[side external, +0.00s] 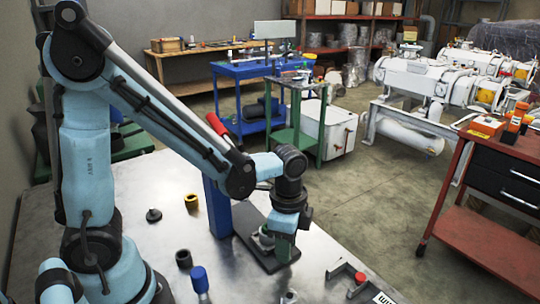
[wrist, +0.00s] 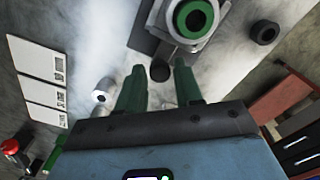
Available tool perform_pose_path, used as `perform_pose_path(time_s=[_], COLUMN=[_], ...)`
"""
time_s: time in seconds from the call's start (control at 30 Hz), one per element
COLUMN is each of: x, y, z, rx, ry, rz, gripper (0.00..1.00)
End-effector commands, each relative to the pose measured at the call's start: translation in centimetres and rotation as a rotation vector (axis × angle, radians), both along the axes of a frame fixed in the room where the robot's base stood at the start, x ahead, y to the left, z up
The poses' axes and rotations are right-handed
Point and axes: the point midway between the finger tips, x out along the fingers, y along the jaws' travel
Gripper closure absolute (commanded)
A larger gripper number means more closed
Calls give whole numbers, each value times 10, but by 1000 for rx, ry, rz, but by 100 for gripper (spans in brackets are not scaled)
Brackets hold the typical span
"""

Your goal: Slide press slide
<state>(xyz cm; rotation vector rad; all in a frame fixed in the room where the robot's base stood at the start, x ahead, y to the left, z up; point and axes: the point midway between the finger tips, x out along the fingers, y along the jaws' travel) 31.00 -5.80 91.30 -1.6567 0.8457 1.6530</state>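The press has a blue column (side external: 217,208), a red lever handle (side external: 216,125) and a dark base plate (side external: 258,226) on the metal table. A pale slide block with a green ring (wrist: 194,18) sits on the plate at the top of the wrist view; part of it shows beside my gripper in the side view (side external: 265,238). My gripper (wrist: 158,72) points down over the plate's front end; it also shows in the side view (side external: 284,246). Its green fingers stand apart, on either side of a small dark knob (wrist: 160,70). I cannot tell whether they touch the knob.
A black ring (wrist: 264,32) lies right of the plate, and a white cylinder (wrist: 103,90) lies to the left. A yellow ring (side external: 191,202), a black part (side external: 153,215) and a blue-capped bottle (side external: 200,280) stand on the table. A red-handled clamp (side external: 350,278) lies near the front.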

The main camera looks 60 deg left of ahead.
Motion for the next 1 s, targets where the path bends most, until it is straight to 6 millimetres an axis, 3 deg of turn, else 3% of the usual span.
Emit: perform_pose_path(time_s=[0.03, 0.2, 0.47, 0.8, 1.0], x=[0, 0, 0, 0, 0], y=[0, 0, 0, 35, 37], z=[0, 0, 0, 0, 0], rx=[0, 0, 0, 3, 4], ry=[0, 0, 0, 1, 1], rz=[0, 0, 0, 5, 1], gripper=[73, 99, 100, 100, 100])
